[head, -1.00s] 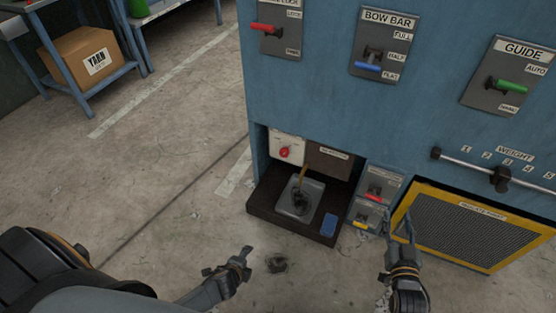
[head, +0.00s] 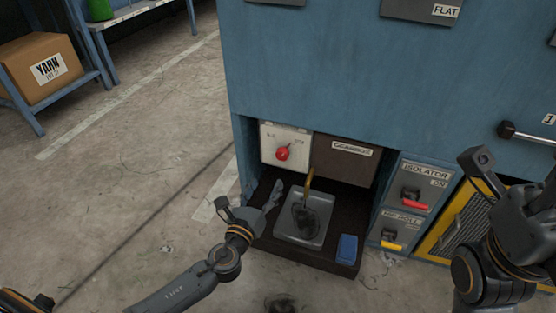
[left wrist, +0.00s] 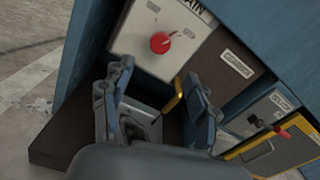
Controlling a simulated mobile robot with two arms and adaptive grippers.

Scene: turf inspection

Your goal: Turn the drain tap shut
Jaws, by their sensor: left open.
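The drain tap is a red knob (head: 282,153) on a white panel (head: 268,137) in the recess at the lower left of the blue machine. In the left wrist view the knob (left wrist: 160,42) is beyond the fingers, in plain sight, with a label ending in "AIN" above it. Its small lever points up and to the right there. My left gripper (head: 250,199) is open and empty, below and left of the knob and apart from it. Its two spread fingers also show in the left wrist view (left wrist: 156,98).
Below the tap is a dark tray (head: 265,237) with a grey pan (head: 293,236), a yellow-brown spout or handle (head: 309,186) and a blue block (head: 347,248). A brown gearbox panel (head: 338,162) adjoins the tap panel. Isolator switches (head: 412,197) stand right.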

